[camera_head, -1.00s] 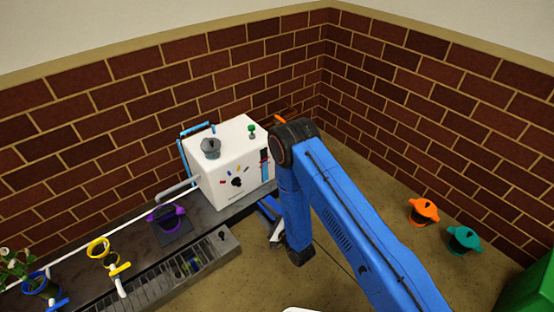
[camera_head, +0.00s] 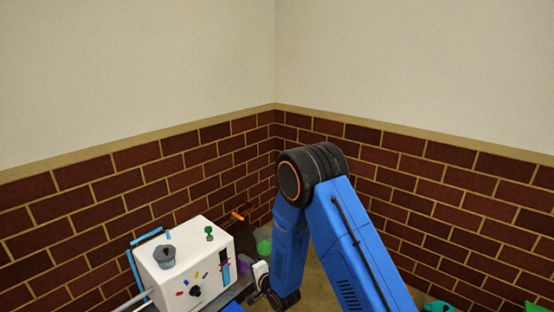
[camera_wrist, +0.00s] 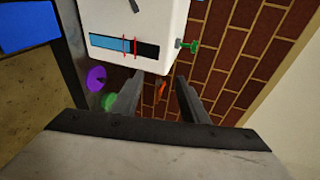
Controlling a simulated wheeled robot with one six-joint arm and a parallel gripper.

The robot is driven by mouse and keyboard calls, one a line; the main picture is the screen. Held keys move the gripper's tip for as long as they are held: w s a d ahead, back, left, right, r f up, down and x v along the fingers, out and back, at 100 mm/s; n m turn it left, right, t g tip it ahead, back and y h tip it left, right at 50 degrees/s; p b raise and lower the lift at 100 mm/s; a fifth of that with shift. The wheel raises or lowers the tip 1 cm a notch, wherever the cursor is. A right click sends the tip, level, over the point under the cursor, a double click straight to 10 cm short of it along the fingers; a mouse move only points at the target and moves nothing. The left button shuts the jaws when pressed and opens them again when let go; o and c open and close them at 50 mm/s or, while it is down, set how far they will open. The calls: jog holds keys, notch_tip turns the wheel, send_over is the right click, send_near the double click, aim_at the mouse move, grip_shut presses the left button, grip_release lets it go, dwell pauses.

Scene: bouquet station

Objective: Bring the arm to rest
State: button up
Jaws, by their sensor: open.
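My arm (camera_head: 340,240) is blue with a black elbow joint and stands bent in the middle of the head view. My gripper shows in the wrist view (camera_wrist: 158,84) with its two dark fingers apart and nothing between them.
A green knob (camera_head: 209,232) and an orange piece (camera_head: 237,216) show at the machine. A green round thing (camera_head: 263,240) lies behind it. A teal pot (camera_head: 440,306) is cut off at the bottom right. Brick walls meet in a corner behind the arm.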

jog(key=s+d+r+n+g+h, duration=0.15)
jog(key=d+r+n+h, duration=0.3)
jog(key=d+r, duration=1.6)
jog(key=s+d+r+n+g+h, duration=0.1)
jog(key=s+d+r+h, duration=0.2)
jog(key=s+d+r, duration=0.65)
jog(key=s+d+r+n+g, duration=0.1)
jog(key=s+d, duration=0.3)
jog(key=s, duration=0.6)
jog(key=s+d+r+n+g+h, duration=0.1)
jog(key=s+d+n+g, duration=0.1)
jog(key=s, duration=0.9)
jog(key=s+d+r+n+g, duration=0.1)
jog(key=s+d, duration=0.4)
jog(key=s, duration=0.5)
jog(key=shift+s+d+r+n+h, duration=0.2)
jog(key=shift+s+d+n+h, duration=0.15)
